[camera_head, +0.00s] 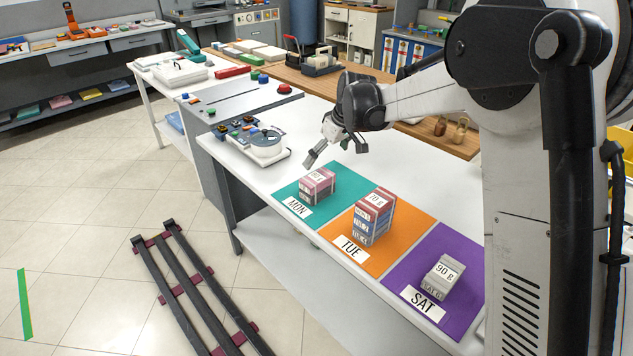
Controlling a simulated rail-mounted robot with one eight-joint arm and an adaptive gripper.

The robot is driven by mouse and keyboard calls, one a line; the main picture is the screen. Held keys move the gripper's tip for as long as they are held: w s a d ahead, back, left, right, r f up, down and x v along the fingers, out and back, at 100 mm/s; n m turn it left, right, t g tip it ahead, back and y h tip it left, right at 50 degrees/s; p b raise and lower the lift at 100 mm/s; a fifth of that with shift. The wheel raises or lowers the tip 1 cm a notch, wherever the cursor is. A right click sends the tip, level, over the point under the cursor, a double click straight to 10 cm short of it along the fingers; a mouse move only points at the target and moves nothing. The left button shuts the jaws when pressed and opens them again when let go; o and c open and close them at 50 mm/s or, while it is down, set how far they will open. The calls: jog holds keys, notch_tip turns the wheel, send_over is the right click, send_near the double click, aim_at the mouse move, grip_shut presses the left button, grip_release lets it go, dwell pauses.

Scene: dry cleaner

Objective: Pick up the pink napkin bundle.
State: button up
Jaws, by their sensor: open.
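A pink bundle (325,189) with a white "90 g"-style label, its figures too small to be sure of, sits on the teal mat (288,191) marked MON. My gripper (336,155) is open and empty, above and behind the pink bundle. Its fingers point down and are apart from the bundle. A stack of bundles (371,222), with a reddish one labelled "70 g" on top and blue and grey below, stands on the orange mat (409,229) marked TUE. A grey bundle (441,275) labelled "90 g" sits on the purple mat (458,318) marked SAT.
The mats lie on a white table (262,178). Wooden items (461,130) stand on a wooden counter behind. Dark floor rails (193,285) lie at the lower left.

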aim_at(318, 177)
jog(key=x, duration=1.1)
jog(key=shift+w+d+f, duration=0.1)
jog(key=shift+d+f, duration=0.05)
jog(key=c, duration=1)
